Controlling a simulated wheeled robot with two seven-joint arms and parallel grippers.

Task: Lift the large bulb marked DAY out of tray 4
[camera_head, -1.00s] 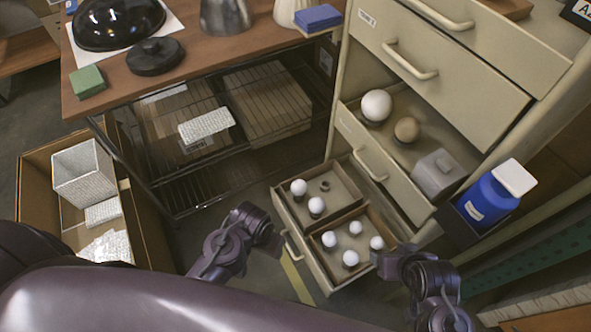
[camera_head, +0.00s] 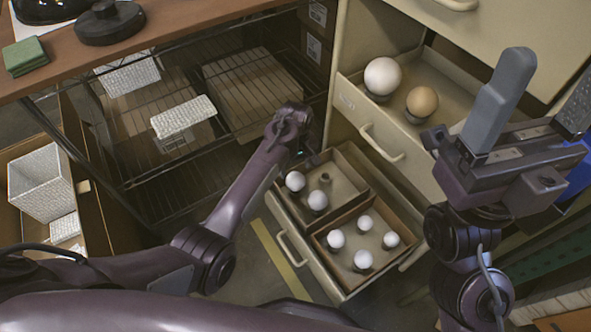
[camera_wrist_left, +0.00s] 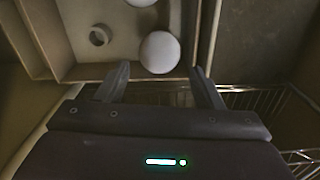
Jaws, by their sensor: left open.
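My left gripper (camera_head: 308,158) reaches to the rear tray (camera_head: 347,158) of the open lower drawer; its fingers are small and partly hidden here. In the left wrist view, its open fingers (camera_wrist_left: 158,74) point at a white bulb (camera_wrist_left: 159,52), with nothing between them. A second white bulb (camera_wrist_left: 140,2) is cut off by the top edge, near an empty ring holder (camera_wrist_left: 99,36). In the head view, the rear tray holds two white bulbs (camera_head: 295,181) (camera_head: 318,200) and an empty holder (camera_head: 325,178). No DAY mark or tray number is readable. My right gripper (camera_head: 540,92) is open and empty, fingers up.
The front tray (camera_head: 340,285) holds several white bulbs. The drawer above holds a large white bulb (camera_head: 383,76) and a tan bulb (camera_head: 422,101). A wire rack (camera_head: 150,160) stands left of the drawers, under the wooden table (camera_head: 190,22).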

